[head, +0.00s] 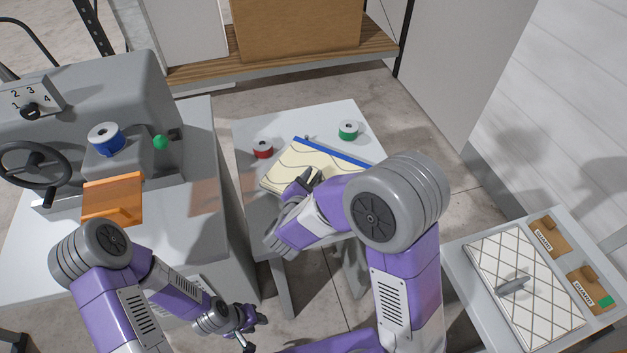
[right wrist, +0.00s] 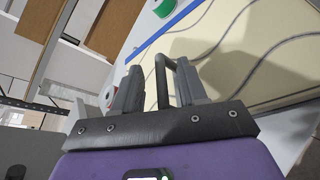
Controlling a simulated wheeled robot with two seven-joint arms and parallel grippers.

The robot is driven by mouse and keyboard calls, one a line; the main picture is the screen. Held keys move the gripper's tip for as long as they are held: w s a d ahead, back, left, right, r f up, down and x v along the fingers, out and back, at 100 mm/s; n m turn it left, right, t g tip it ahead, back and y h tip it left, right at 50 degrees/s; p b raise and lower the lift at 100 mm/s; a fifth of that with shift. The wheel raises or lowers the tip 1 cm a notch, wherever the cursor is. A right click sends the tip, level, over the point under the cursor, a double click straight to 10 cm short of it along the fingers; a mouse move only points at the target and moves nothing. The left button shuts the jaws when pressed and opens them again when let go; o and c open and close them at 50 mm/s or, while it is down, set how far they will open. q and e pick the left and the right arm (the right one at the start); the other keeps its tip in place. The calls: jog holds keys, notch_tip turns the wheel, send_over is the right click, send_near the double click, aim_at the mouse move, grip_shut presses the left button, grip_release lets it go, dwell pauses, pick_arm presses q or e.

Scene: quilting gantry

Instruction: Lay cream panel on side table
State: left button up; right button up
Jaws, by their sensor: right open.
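The cream panel (head: 290,169) with wavy grey lines lies on the white side table (head: 257,131), a blue strip (head: 335,152) along its far edge. The panel also shows in the right wrist view (right wrist: 275,45). My right gripper (head: 312,178) is over the panel, and the arm hides the panel's near right part. In the right wrist view its fingers (right wrist: 160,88) are open, with a dark bent handle (right wrist: 167,65) between them. I cannot tell whether they touch it. My left gripper (head: 256,330) is low, away from the panel, its fingers apart and empty.
A red spool (head: 263,149) and a green spool (head: 348,130) stand on the side table. A grey machine (head: 120,90) with a blue spool (head: 106,138) and an orange bracket (head: 113,200) is at left. A quilted white panel (head: 520,285) lies on another table at right.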

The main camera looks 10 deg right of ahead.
pick_arm(q)
jog(key=shift+r+p, duration=0.5)
pick_arm(e)
jog(key=v, duration=1.2)
jog(key=shift+d, duration=0.1)
